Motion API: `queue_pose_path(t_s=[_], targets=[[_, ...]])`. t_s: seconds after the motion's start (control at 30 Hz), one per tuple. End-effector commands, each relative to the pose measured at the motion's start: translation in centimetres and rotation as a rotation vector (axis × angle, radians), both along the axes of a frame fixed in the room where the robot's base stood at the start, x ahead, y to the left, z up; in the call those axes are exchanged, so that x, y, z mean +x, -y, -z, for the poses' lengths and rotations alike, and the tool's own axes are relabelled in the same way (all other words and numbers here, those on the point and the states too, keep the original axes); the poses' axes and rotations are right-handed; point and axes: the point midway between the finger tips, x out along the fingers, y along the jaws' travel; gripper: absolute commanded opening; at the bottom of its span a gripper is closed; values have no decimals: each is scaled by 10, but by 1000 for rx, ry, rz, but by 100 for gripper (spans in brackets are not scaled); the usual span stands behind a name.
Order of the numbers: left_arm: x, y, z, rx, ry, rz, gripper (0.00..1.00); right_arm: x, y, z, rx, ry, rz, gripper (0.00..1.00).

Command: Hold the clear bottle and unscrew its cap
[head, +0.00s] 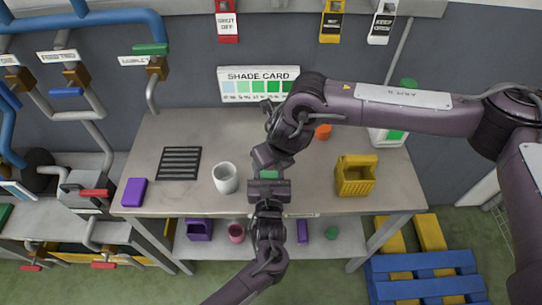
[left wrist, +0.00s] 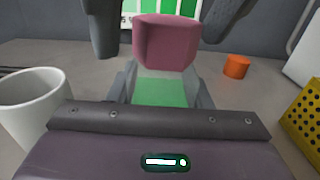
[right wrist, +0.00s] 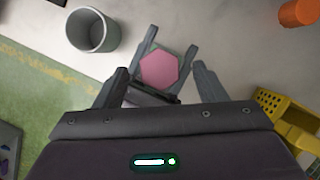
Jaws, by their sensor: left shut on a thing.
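The clear bottle shows green through its wall in the left wrist view (left wrist: 160,90) and as a small green patch in the head view (head: 269,174). Its pink six-sided cap (left wrist: 166,42) sits on top; it also shows from above in the right wrist view (right wrist: 159,68). My left gripper (head: 268,186) is shut on the bottle's body, holding it upright. My right gripper (right wrist: 162,82) points down above the cap with its fingers apart, one on each side; I see gaps between them and the cap. The arms hide the cap in the head view.
A white mug (head: 225,178) stands left of the bottle. A yellow crate (head: 354,180) stands to the right, and an orange cylinder (left wrist: 236,66) stands behind. A black grille (head: 179,163) and a purple block (head: 134,192) lie farther left on the table. A shade card (head: 258,85) is at the back.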

Motion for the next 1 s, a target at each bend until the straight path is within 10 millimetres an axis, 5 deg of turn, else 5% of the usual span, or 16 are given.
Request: queue_pose_path(t_s=[0.4,1.0], targets=[[0,0,1,1,-1,0,4,0,0,0,0,0,0,9],[0,0,1,0,-1,1,4,5,5,0,1,0,-518,8]])
